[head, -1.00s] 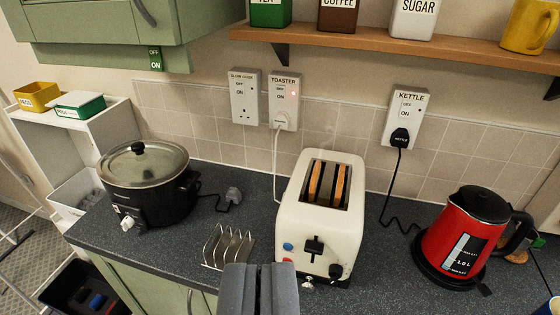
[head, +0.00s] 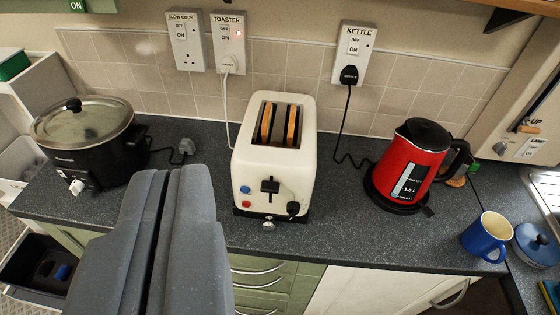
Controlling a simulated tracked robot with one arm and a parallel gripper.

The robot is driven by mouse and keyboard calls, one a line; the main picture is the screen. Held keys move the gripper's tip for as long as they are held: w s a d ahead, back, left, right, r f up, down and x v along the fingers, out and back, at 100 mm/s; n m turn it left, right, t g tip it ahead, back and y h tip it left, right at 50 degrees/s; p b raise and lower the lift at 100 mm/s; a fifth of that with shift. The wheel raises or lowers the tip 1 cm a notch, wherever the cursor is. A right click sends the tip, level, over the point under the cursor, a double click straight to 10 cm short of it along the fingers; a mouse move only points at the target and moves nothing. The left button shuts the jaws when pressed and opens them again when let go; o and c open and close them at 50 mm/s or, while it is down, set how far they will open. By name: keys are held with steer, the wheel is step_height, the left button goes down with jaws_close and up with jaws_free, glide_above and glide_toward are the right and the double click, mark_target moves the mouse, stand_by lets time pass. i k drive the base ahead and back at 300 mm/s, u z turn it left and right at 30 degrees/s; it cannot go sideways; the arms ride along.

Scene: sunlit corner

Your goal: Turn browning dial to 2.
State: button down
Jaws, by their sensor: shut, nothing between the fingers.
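The cream toaster (head: 250,165) stands on the dark worktop in the middle of the head view, with two slices of toast (head: 279,122) showing in its slots. Its front carries a black lever (head: 270,187), a blue button, a red button and a black dial (head: 292,208) at the lower right. A small pale knob (head: 268,225) shows below the front. The dial's markings are too small to read. My gripper (head: 178,178) is shut and empty, to the left of the toaster in the picture, large in the foreground. The toast rack is hidden, probably behind my gripper.
A red kettle (head: 404,165) stands to the right, its cord running to the wall socket. A black slow cooker (head: 85,150) stands to the left. A blue mug (head: 483,237) is at the far right. Worktop between toaster and kettle is mostly clear.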

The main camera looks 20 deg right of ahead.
mark_target(293, 208)
steer(key=z, duration=0.65)
steer(key=k, duration=1.35)
steer(key=u, duration=0.65)
steer(key=i, duration=1)
steer(key=z, duration=0.05)
